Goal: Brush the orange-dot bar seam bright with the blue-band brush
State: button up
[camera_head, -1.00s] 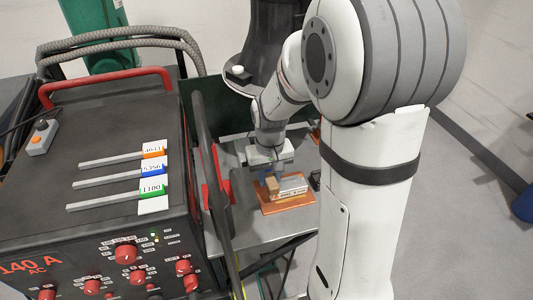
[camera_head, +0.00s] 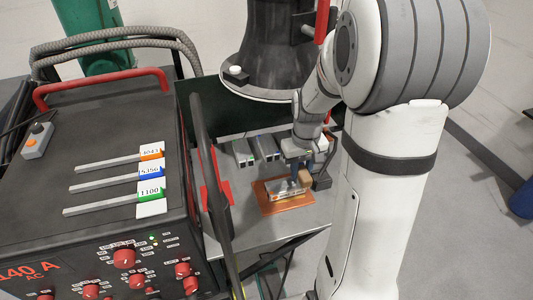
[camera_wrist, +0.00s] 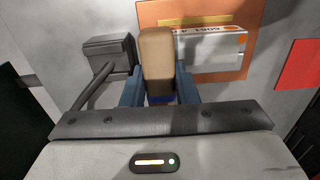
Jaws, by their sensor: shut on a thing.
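My gripper (camera_wrist: 158,88) is shut on the brush (camera_wrist: 157,55). The brush has a pale wooden body, and its blue band (camera_wrist: 160,99) shows low between the blue fingers. In the head view my gripper (camera_head: 299,178) is at the right end of the orange-dot bar (camera_head: 284,191). The silver bar lies on a copper-coloured plate (camera_head: 292,208). In the wrist view the bar (camera_wrist: 205,43) shows printed characters and an orange dot at its right end. The brush hides the bar's left end there. Bristle contact and the seam's brightness cannot be made out.
A dark clamp-like block (camera_wrist: 108,50) stands left of the brush in the wrist view. A welder (camera_head: 95,205) with several labelled rods stands at the left. The grey table (camera_head: 245,220) is bare in front of the plate.

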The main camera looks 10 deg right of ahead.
jog(key=shift+d+r+p, duration=0.25)
jog(key=shift+d+p, duration=0.05)
jog(key=shift+r+p, duration=2.5)
jog(key=shift+r, duration=1.35)
